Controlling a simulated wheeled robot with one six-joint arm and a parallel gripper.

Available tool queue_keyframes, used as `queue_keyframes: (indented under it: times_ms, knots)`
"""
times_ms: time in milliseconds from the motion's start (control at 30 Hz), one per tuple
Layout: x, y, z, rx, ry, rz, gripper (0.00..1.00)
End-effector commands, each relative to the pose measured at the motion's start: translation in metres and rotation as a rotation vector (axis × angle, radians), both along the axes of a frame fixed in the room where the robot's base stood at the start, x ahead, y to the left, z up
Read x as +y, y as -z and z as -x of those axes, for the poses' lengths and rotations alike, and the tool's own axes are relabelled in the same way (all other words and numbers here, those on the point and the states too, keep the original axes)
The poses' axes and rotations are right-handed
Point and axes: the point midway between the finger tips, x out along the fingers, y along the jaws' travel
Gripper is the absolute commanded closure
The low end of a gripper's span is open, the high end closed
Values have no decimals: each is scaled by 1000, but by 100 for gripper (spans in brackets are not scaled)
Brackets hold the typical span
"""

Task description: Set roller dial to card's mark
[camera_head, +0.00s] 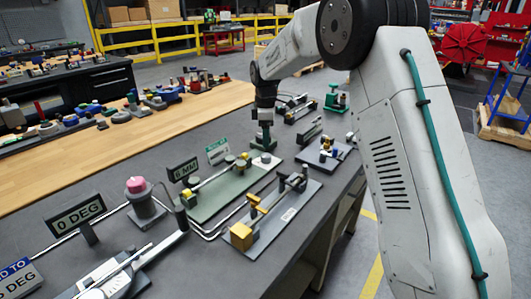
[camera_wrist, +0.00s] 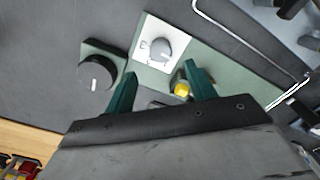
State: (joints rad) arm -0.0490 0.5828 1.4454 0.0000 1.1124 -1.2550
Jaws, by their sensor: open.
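A round grey dial (camera_wrist: 157,48) on a white marked plate (camera_wrist: 150,62) shows in the wrist view, just beyond my fingertips; I take it for the roller dial. Its setting is too small to read. A small green-and-white card (camera_head: 217,151) stands behind the green plate in the head view; its mark is unreadable here. My gripper (camera_wrist: 160,70) is open, with its teal fingers apart. A yellow-topped part (camera_wrist: 182,88) shows beside the right finger; I cannot tell if they touch. In the head view my gripper (camera_head: 264,140) points down at the far end of the green plate.
A black knob (camera_wrist: 96,72) with a white line stands left of the grey dial. A "6 MM" sign (camera_head: 182,169), a "0 DEG" sign (camera_head: 77,216) and a pink-topped post (camera_head: 137,190) stand on the bench. A grey plate with yellow blocks (camera_head: 241,236) lies nearer.

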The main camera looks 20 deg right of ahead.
Motion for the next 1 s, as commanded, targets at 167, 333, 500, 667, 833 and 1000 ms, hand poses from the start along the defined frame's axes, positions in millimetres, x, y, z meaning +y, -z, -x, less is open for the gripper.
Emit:
queue_keyframes:
  times_ms: [167,333,500,667,833,1000]
  knots:
    - [0,30,1,4,1,0,45]
    - [0,55,1,4,2,0,45]
    - [0,66,1,1,2,1,45]
    - [0,68,1,1,2,0,45]
    - [0,68,1,1,3,0,58]
    - [0,68,1,1,3,0,89]
